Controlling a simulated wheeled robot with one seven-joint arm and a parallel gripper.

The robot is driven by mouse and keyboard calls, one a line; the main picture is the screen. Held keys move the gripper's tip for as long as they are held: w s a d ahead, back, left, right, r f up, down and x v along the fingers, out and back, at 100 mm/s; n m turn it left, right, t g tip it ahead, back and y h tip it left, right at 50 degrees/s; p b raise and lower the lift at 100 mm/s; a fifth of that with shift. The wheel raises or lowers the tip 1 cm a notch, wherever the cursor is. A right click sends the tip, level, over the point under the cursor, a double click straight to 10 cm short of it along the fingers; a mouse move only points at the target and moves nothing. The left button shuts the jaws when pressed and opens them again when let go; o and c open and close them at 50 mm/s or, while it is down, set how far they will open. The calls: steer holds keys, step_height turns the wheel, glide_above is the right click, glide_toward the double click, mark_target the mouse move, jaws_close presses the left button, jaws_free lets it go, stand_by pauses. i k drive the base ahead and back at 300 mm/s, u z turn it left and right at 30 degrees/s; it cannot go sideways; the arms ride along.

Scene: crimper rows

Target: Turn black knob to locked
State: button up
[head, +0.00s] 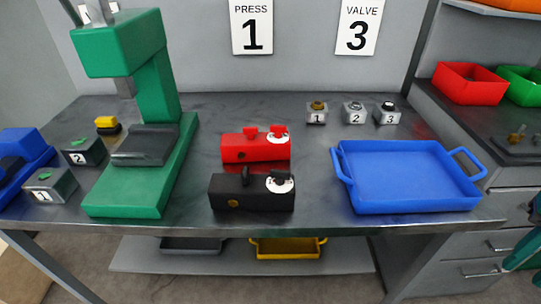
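A black box (252,197) lies on the bench, in front of a red box of the same kind. A black knob (281,179) sits on a white round dial at the right of its top; the dial's marks are too small to read. A second black upright piece (245,176) stands left of it. Another small black knob (388,105) tops the grey block marked 3 at the back. I cannot tell which way any knob is set. My gripper does not show in the head view; nothing touches the black box.
The red box (255,148) stands close behind. A green press (137,165) is at left and a blue tray (408,205) at right. Grey blocks marked 1 (317,117) and 2 (353,117) stand at the back. Bench in front of the black box is clear.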

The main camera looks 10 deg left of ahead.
mark_target(246, 178)
steer(key=k, duration=1)
steer(key=u, duration=0.45)
steer(key=i, duration=1)
steer(key=z, duration=0.1)
